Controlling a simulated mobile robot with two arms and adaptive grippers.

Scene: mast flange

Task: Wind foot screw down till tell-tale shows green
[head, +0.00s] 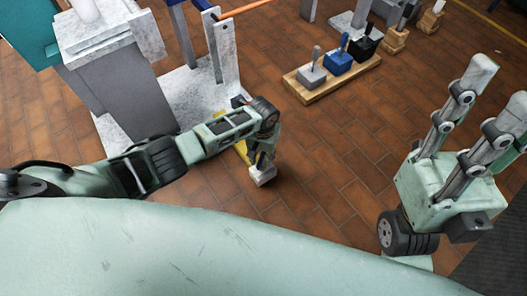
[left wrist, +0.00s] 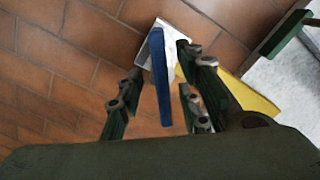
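My left gripper (head: 262,160) reaches down beside the pale mast base plate (head: 185,88). In the left wrist view its fingers (left wrist: 162,62) stand apart. A blue bar (left wrist: 160,80) lies between them, with a gap on its left side; the right finger is close to it, and contact cannot be told. A white-grey block (left wrist: 147,55) is at the bar's far end; it also shows below the gripper in the head view (head: 263,177). I cannot tell which part is the foot screw, and no green tell-tale is visible. My right gripper (head: 499,85) is open, empty and raised at the right.
A yellow piece (head: 241,150) lies by the plate's edge, partly behind my left arm. A grey column (head: 118,80) stands on the plate. A wooden board (head: 330,80) with several handled blocks is on the tiled floor. Floor between the board and my right gripper is clear.

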